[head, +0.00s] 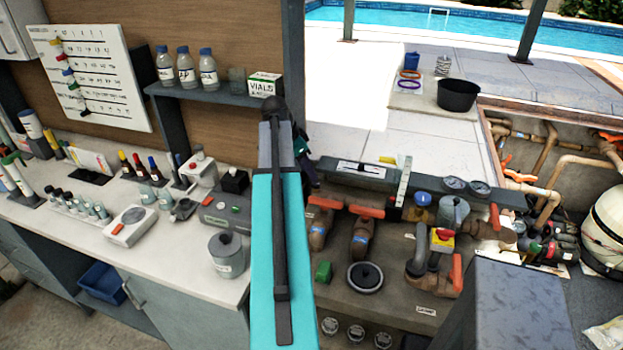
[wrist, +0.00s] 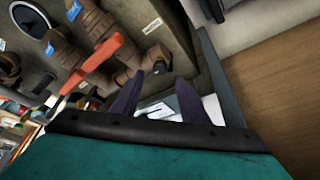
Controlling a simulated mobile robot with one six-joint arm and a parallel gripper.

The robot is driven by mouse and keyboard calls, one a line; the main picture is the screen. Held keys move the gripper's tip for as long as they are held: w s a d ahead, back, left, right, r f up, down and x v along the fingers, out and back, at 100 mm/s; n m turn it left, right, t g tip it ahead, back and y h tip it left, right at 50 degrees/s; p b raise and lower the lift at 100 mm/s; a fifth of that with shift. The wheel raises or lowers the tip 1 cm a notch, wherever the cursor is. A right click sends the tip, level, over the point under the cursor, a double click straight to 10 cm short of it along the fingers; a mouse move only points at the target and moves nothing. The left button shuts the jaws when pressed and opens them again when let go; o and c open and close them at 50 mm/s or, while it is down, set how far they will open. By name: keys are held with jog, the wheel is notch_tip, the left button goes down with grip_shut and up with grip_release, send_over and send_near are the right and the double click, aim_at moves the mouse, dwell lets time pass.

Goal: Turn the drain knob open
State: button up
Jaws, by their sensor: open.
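No label that I can read marks the drain knob, so I cannot tell which part it is. A round black knob on a pale disc (head: 366,277) sits on the valve bench (head: 335,290). Brown valves with orange handles (head: 367,211) stand behind it. In the wrist view two orange handles (wrist: 104,52) lie left of my gripper, and a round black part (wrist: 28,18) is at the upper left.
A grey valve with a yellow block and red button (head: 441,238) stands right of the black knob. A white counter (head: 75,215) with bottles and testers is at left. A pipe pit (head: 560,165) lies at right.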

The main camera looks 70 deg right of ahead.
aim_at(315, 183)
jog(key=shift+p+x, duration=0.95)
jog(key=shift+x, duration=1.85)
